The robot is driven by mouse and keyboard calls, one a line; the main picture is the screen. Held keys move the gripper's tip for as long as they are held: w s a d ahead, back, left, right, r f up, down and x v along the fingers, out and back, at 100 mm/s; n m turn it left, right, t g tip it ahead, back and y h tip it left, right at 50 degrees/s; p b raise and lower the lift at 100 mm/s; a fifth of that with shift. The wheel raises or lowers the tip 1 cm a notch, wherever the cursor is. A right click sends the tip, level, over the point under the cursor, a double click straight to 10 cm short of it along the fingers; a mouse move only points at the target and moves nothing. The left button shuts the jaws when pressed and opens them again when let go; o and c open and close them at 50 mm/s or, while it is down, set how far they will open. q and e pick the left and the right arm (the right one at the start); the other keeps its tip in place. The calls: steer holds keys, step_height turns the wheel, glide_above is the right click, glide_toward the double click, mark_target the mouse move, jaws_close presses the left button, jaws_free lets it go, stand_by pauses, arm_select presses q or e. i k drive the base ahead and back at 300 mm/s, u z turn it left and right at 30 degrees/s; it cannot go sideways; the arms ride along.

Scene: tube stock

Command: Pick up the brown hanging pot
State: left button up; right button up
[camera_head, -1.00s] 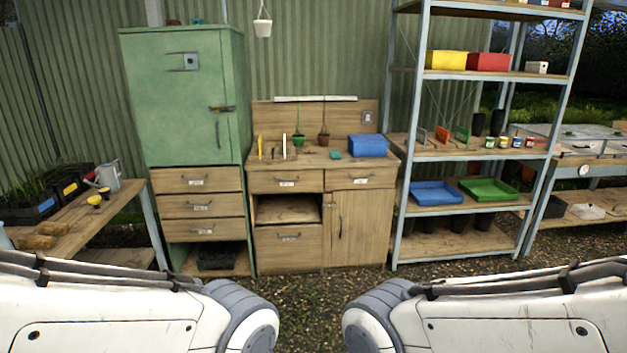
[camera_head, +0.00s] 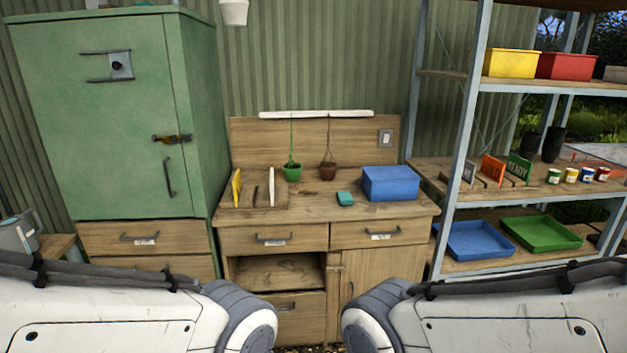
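The brown hanging pot (camera_head: 327,172) hangs by thin cords from a white rail (camera_head: 315,114) above the wooden workbench (camera_head: 305,208). It is close to the bench top; I cannot tell whether it touches. A green hanging pot (camera_head: 291,173) hangs just left of it. My two arms show at the bottom left and bottom right, well in front of the bench. Neither gripper is in view.
A blue box (camera_head: 390,183) and a small teal item (camera_head: 344,198) stand right of the pots. Upright yellow and white pieces (camera_head: 271,187) stand at left. A green cabinet (camera_head: 100,120) flanks the bench on the left, a metal shelf rack (camera_head: 465,130) on the right.

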mark_target(327, 169)
steer(key=i, duration=1.7)
steer(key=z, duration=1.15)
steer(key=i, duration=0.95)
steer(key=u, duration=1.85)
